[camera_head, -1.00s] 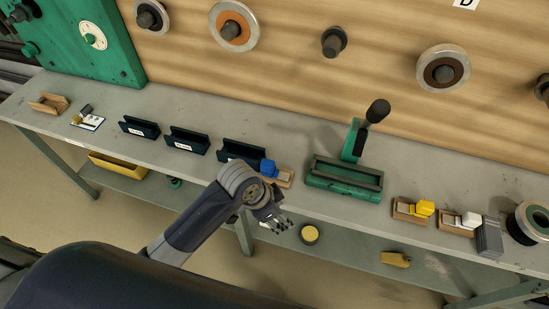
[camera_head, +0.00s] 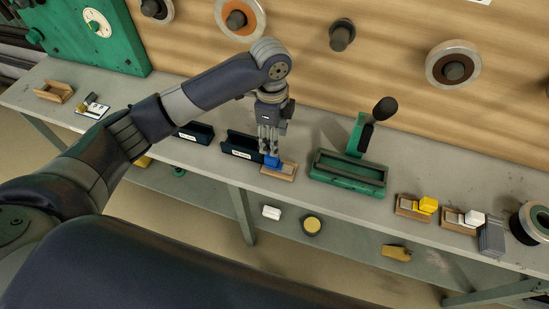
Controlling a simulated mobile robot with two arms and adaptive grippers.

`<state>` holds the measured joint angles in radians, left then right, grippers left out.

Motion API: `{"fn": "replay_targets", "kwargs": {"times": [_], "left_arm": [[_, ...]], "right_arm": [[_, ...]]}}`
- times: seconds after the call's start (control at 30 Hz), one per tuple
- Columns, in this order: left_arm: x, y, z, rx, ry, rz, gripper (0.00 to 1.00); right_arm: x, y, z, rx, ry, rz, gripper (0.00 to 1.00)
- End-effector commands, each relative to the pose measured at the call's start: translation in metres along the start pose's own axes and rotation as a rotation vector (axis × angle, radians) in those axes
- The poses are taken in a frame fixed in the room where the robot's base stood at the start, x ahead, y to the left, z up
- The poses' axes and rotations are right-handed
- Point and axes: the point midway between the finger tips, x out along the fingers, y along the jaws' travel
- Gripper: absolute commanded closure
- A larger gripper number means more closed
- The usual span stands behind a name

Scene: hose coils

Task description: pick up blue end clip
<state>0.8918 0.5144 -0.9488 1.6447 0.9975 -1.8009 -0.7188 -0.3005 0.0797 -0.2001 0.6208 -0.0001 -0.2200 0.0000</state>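The blue end clip (camera_head: 272,161) sits on a small wooden holder (camera_head: 284,172) at the front middle of the grey bench. My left gripper (camera_head: 270,151) points straight down at the clip, with its fingertips at the clip's top. The fingers partly cover the clip, and I cannot tell whether they touch or grip it. My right gripper does not show.
A dark blue tray (camera_head: 241,150) stands close left of the clip. A green press with a black lever (camera_head: 348,172) stands to the right. Further right are a yellow clip (camera_head: 427,205) and a white clip (camera_head: 474,217) on wooden holders. Spools hang on the wall behind.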

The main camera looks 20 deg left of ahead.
Motion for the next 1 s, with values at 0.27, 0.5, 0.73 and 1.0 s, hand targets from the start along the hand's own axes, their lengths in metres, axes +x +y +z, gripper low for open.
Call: {"fn": "replay_targets", "kwargs": {"times": [0.27,0.5,0.73,1.0], "left_arm": [[0.021,-0.002,0.006,0.016,-0.016,0.013,0.52],[0.048,-0.003,0.006,0.014,-0.015,0.008,0.52],[0.072,-0.001,0.002,0.015,-0.016,0.011,0.52],[0.101,-0.001,0.002,0.015,-0.015,0.006,0.52]], "right_arm": [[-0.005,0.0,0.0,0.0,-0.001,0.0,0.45],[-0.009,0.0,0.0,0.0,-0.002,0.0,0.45],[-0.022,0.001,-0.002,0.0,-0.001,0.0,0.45],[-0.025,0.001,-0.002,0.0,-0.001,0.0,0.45]]}}
